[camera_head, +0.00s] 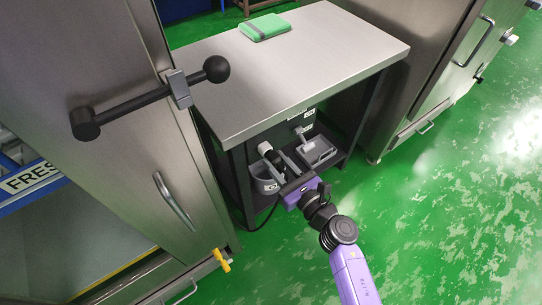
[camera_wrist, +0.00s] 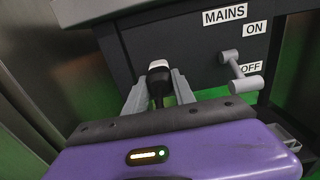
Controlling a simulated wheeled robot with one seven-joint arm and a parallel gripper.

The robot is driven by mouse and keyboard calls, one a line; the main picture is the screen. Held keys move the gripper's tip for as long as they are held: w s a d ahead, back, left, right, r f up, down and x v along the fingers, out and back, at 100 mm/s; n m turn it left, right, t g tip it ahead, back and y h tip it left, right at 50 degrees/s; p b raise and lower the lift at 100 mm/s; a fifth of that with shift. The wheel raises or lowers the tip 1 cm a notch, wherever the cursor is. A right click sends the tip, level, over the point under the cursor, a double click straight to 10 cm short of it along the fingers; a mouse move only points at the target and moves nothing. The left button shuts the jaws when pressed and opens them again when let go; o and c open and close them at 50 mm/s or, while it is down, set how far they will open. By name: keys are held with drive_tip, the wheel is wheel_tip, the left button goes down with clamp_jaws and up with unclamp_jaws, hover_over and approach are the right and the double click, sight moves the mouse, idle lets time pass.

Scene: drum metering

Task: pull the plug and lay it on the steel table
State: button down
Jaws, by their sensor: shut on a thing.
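The plug (camera_wrist: 158,76), black with a white top, stands between the two grey fingers of my gripper (camera_wrist: 158,92) in the wrist view. My gripper is shut on it. In the head view my gripper (camera_head: 282,167) reaches in below the front edge of the steel table, and the plug's pale and dark end (camera_head: 266,149) shows by its fingers. I cannot tell whether the plug is seated in a socket; its lower part is hidden. The steel table (camera_head: 300,70) has a broad bare top above and behind my gripper.
A green and grey pad (camera_head: 265,27) lies at the table's back left. The MAINS lever (camera_wrist: 240,75) points down toward OFF. Grey trays (camera_head: 318,151) sit under the table. A steel door with a black ball-ended handle (camera_head: 216,69) stands at left. Green floor is free at right.

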sight(278, 165)
drive_tip(key=shift+v, duration=2.6)
drive_tip(key=shift+s, duration=0.1)
drive_tip(key=v, duration=0.4)
